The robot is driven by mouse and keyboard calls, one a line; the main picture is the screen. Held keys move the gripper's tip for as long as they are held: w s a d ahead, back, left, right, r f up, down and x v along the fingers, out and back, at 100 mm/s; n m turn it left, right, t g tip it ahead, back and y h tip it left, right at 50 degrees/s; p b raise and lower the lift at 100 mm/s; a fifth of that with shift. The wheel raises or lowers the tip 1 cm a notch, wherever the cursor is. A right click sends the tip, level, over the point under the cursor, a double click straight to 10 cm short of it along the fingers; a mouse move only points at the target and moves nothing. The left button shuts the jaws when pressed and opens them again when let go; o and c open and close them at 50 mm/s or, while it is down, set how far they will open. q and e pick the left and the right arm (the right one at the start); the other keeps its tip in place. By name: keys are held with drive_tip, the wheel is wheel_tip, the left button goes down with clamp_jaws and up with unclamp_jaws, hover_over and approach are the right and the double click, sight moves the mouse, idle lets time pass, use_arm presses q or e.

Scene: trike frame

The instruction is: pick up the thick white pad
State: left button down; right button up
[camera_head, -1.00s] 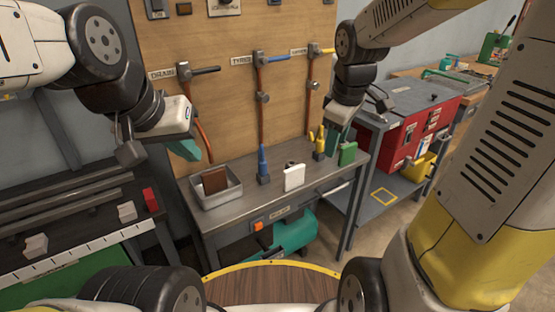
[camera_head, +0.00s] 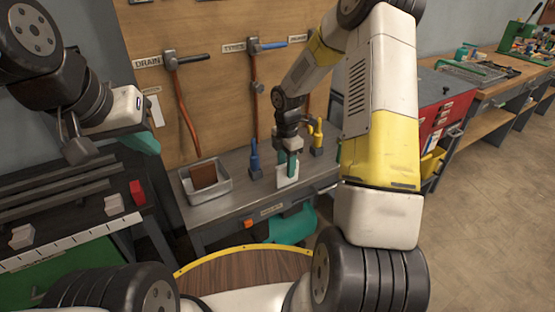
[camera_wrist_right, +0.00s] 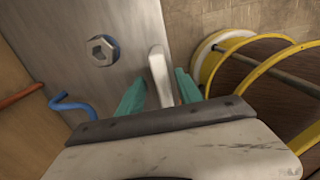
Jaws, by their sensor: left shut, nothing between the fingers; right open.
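The thick white pad (camera_head: 284,181) stands upright on the grey workbench (camera_head: 232,203), near its front edge. My right gripper (camera_head: 292,170) reaches down over the pad from above, and its teal fingers hide part of it. In the right wrist view the pad (camera_wrist_right: 158,72) shows as a pale upright slab between the two spread fingers of the right gripper (camera_wrist_right: 160,84). Small gaps show beside the pad, so the fingers look open around it. My left gripper (camera_head: 150,143) is shut and empty, up at the left, far from the pad.
A metal tray (camera_head: 225,187) with a brown block (camera_head: 203,175) stands left of the pad. A blue-handled tool (camera_head: 254,162) stands close by on the left, a yellow one (camera_head: 317,140) on the right. Hammers hang on the board behind. A red cabinet (camera_head: 445,110) is further right.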

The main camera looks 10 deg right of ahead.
sight(287, 184)
wheel_tip(287, 184, down, 4)
drive_tip(key=shift+s+d+f, duration=0.1)
drive_tip(key=shift+s+f, duration=0.05)
drive_tip(key=shift+f, duration=0.05)
drive_tip(key=shift+c, duration=0.4)
clamp_jaws()
drive_tip(key=shift+r, duration=0.1)
